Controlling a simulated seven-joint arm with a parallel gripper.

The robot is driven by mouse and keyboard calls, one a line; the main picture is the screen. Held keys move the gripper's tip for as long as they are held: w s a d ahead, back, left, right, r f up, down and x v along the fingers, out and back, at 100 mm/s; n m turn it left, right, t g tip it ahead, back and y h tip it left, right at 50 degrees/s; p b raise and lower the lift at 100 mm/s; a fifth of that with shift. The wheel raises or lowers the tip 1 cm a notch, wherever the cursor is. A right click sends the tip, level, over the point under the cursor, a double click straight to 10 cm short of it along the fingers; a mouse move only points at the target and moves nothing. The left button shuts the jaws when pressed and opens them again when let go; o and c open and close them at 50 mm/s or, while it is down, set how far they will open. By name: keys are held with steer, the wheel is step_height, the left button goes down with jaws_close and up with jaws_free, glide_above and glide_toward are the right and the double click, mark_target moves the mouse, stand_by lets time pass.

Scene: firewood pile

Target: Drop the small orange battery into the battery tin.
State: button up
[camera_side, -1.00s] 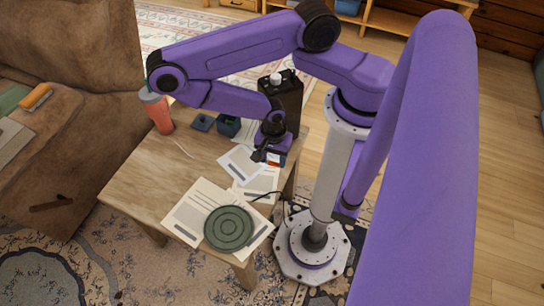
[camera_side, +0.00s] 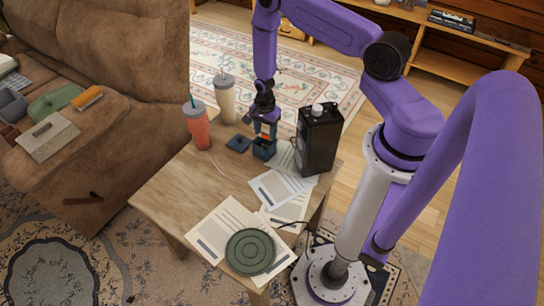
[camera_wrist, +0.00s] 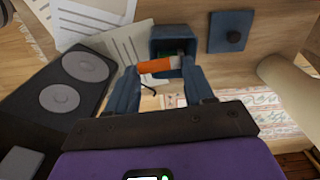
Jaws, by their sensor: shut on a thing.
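The small orange battery (camera_wrist: 158,64) lies crosswise between my fingertips in the wrist view, with a pale end at its right. My gripper (camera_wrist: 160,68) is shut on it. The battery tin (camera_wrist: 174,38) is an open dark blue square box just beyond the battery; the battery overlaps its near edge in this view. In the side view my gripper (camera_side: 266,132) points down right above the tin (camera_side: 264,152). The battery shows there only as a small orange patch, partly hidden by the fingers. The tin's floor is mostly hidden.
A flat blue lid with a knob (camera_side: 238,143) lies left of the tin. A black speaker-like box (camera_side: 318,140) stands close at its right. A red tumbler (camera_side: 198,125) and a cream tumbler (camera_side: 224,98) stand to the left. Papers (camera_side: 280,188) and a green round mat (camera_side: 250,251) lie in front.

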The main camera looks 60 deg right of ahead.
steer(key=w+d+r, duration=0.1)
steer(key=w+d, duration=0.1)
steer(key=d, duration=0.2)
steer(key=shift+f, duration=2.7)
steer(key=o, duration=1.1)
steer(key=shift+r, duration=0.1)
steer(key=shift+r, duration=8.6)
